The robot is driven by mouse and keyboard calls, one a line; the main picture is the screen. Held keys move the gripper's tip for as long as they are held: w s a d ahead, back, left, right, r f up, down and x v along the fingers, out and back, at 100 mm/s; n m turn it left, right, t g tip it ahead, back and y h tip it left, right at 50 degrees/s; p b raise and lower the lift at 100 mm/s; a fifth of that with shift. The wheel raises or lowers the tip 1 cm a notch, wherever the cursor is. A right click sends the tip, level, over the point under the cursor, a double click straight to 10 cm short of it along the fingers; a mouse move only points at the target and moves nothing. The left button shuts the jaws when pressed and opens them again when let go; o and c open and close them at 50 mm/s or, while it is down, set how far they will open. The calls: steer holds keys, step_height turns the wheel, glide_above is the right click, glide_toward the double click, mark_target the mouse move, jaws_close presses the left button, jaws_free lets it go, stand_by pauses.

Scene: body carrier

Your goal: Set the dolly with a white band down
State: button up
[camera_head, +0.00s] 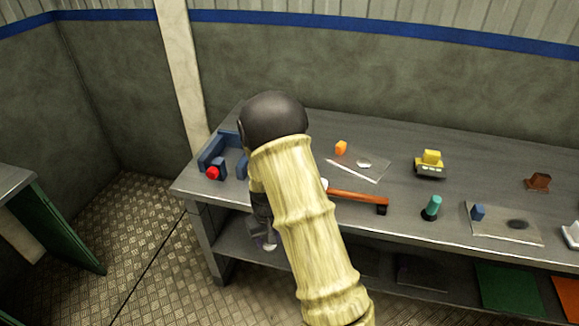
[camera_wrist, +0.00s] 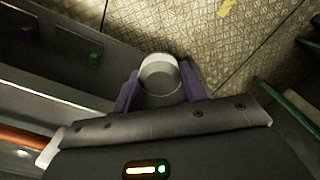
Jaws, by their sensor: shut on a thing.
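My gripper (camera_wrist: 160,88) is shut on a short, round grey piece with a white band (camera_wrist: 158,66), which I take to be the dolly. The purple fingers press on its two sides in the wrist view. The dolly is in the air just off the front edge of the grey workbench (camera_head: 400,215), with patterned floor behind it in the wrist view. In the head view my pale yellow arm hides much of the gripper, and only a small whitish part of the dolly (camera_head: 270,246) shows.
A lower shelf runs beneath.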

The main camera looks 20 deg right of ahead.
step_height(320, 180, down, 8)
steer(key=s, duration=0.1)
steer(key=shift+m, duration=0.4)
steer(key=shift+s+d+f, duration=0.1)
steer(key=shift+s, duration=0.05)
